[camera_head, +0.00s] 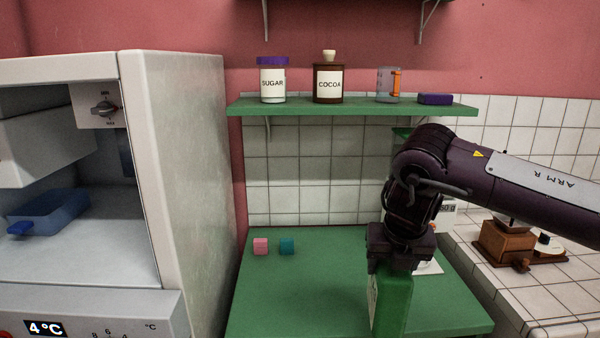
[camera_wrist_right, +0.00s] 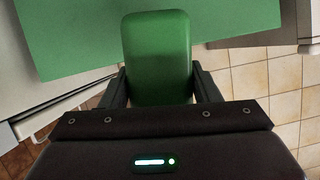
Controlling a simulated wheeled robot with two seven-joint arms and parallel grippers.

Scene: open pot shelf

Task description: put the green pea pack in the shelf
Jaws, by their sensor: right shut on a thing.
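The green pea pack (camera_head: 391,305) hangs upright below my right gripper (camera_head: 398,262), over the front right of the green table. Its lower end runs out of the bottom of the head view. In the right wrist view the green pack (camera_wrist_right: 157,50) sits between the two fingers of the right gripper (camera_wrist_right: 159,82), which is shut on it. A green wall shelf (camera_head: 350,108) is behind and above the table. It holds a sugar jar (camera_head: 272,82), a cocoa jar (camera_head: 328,84), a clear measuring cup (camera_head: 385,84) and a purple block (camera_head: 435,99). My left gripper is out of view.
An open fridge (camera_head: 185,180) with a blue tray (camera_head: 48,212) inside is at left. A wooden coffee grinder (camera_head: 503,243) stands on the tiled counter at right. The table's middle is clear.

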